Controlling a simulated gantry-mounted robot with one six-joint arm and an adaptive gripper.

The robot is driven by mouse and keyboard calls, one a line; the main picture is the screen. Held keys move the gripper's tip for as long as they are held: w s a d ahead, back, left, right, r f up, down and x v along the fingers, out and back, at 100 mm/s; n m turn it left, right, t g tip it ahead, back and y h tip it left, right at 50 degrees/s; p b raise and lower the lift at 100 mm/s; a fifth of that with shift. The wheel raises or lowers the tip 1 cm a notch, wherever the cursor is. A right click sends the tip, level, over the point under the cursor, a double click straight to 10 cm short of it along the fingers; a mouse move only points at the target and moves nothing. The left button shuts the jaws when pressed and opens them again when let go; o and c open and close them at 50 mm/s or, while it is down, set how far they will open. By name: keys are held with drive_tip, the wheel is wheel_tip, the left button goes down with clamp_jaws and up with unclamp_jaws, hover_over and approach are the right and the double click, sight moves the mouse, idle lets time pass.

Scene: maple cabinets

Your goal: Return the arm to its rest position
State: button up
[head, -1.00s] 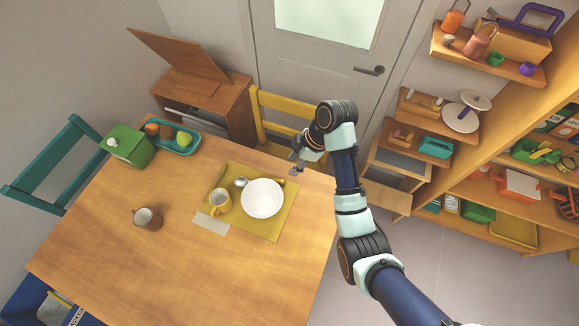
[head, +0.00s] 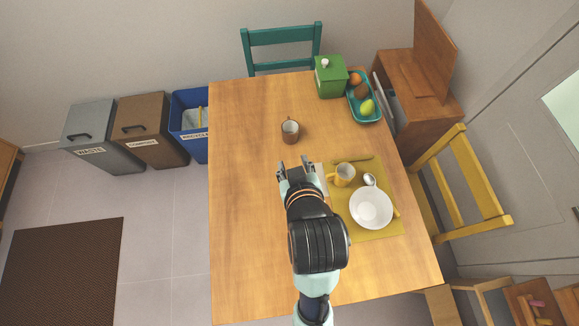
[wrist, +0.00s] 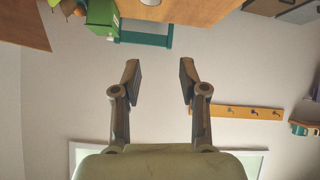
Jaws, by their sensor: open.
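My gripper (head: 295,167) is over the wooden table (head: 250,230) in the head view, to the left of the yellow placemat, with its fingers pointing toward the far side. In the wrist view my gripper (wrist: 160,80) has its two fingers spread apart with nothing between them. My arm reaches in from the bottom of the head view and hides part of the table.
A green box (head: 330,80) and fruit tray (head: 354,112) are farther back. The table's left side is clear.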

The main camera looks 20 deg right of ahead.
drive_tip(key=s+a+r+t+y, duration=0.1)
drive_tip(key=s+a+r+t, duration=0.1)
drive_tip(key=a+r, duration=0.45)
wheel_tip(320, 180, up, 16)
drive_tip(key=a+p, duration=0.1)
drive_tip(key=p, duration=1.6)
drive_tip(key=shift+m+p, duration=0.3)
drive_tip(key=shift+p, duration=0.1)
drive_tip(key=shift+r, duration=0.1)
